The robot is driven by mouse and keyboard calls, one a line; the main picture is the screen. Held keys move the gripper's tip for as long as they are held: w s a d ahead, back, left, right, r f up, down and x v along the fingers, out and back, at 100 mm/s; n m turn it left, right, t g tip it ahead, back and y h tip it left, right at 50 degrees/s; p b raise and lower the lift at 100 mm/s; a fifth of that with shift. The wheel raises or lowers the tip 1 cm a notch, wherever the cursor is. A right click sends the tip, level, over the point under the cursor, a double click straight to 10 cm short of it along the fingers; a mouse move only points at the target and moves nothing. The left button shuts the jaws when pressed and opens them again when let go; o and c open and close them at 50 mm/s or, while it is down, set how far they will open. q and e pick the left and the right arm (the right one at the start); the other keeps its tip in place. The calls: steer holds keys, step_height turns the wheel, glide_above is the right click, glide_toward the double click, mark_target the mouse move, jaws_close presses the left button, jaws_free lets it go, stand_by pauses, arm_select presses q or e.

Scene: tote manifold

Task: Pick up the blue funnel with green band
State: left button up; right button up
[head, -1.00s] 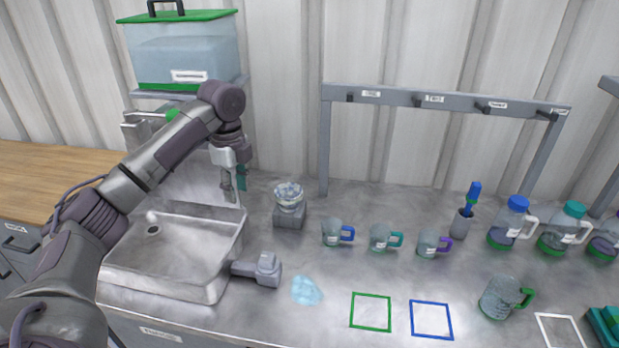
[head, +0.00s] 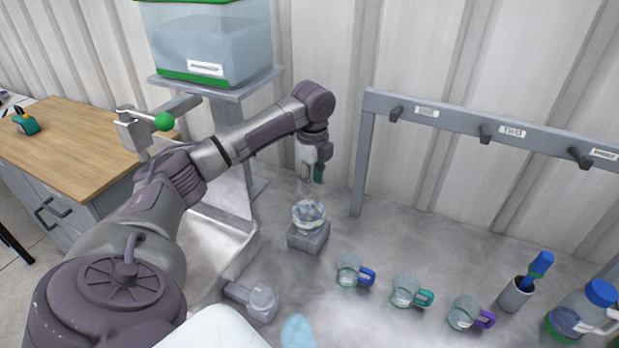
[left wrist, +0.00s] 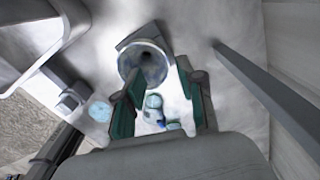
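A slim blue thing (head: 541,264) stands upright in a grey cup (head: 515,295) at the right of the head view. My left gripper (head: 313,178) hangs above and behind a clear round bowl (head: 309,213) on a grey block (head: 308,237), well left of the grey cup. In the left wrist view, the two teal fingers of the left gripper (left wrist: 158,92) are apart with nothing held, and the bowl's round mouth (left wrist: 143,64) lies beyond them. My right gripper is not in view.
Clear mugs with blue (head: 350,270), teal (head: 406,291) and purple (head: 465,312) handles stand in a row. A grey hook rack (head: 460,123) rises behind them. A blue-capped jug (head: 580,312) stands right.

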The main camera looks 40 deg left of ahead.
mark_target(314, 210)
arm_select(q)
step_height(314, 210, down, 2)
steer(key=shift+w+f, duration=0.25)
steer(key=shift+f, duration=0.15)
steer(key=shift+d+f+p, duration=0.15)
steer(key=shift+f+p, duration=0.2)
steer(key=shift+p, duration=0.05)
steer(key=f+p, duration=0.1)
steer(key=f, duration=0.2)
steer(key=shift+d+f, duration=0.2)
steer(key=shift+f, duration=0.5)
jaws_close()
